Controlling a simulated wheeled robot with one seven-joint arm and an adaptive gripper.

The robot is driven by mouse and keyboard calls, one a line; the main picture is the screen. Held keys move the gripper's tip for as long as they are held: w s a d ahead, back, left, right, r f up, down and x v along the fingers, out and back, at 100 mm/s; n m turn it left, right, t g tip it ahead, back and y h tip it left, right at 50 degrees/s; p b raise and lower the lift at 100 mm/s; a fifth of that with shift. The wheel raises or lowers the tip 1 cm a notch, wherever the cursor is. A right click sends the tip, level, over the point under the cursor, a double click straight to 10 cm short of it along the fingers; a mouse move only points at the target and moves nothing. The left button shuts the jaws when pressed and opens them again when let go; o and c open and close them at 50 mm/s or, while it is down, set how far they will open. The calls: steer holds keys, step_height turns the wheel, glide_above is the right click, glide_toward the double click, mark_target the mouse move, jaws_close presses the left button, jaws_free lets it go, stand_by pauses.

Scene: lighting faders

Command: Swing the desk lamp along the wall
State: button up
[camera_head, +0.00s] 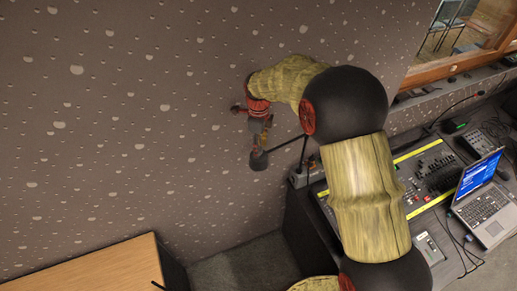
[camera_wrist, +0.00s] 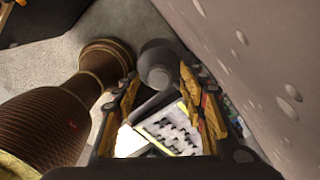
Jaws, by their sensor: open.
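The desk lamp has a dark, rounded head (camera_head: 259,160) on a thin dark arm, which runs right toward the mixing desk. In the head view the lamp head hangs close to the wall, just below my gripper (camera_head: 262,130). In the wrist view the lamp head (camera_wrist: 158,65) and its arm show in the gap between the two fingers of my open gripper (camera_wrist: 163,100). I cannot tell whether a finger touches the lamp. The lamp's foot is partly hidden by my arm.
The speckled wall (camera_head: 120,120) runs close behind my gripper. A mixing desk (camera_head: 430,170) with faders and an open laptop (camera_head: 480,190) stand at the right. A wooden tabletop (camera_head: 95,270) is at the lower left. Grey floor (camera_head: 240,265) shows between them.

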step_height(320, 180, up, 10)
stand_by(0.4)
steer(key=shift+r, duration=0.1)
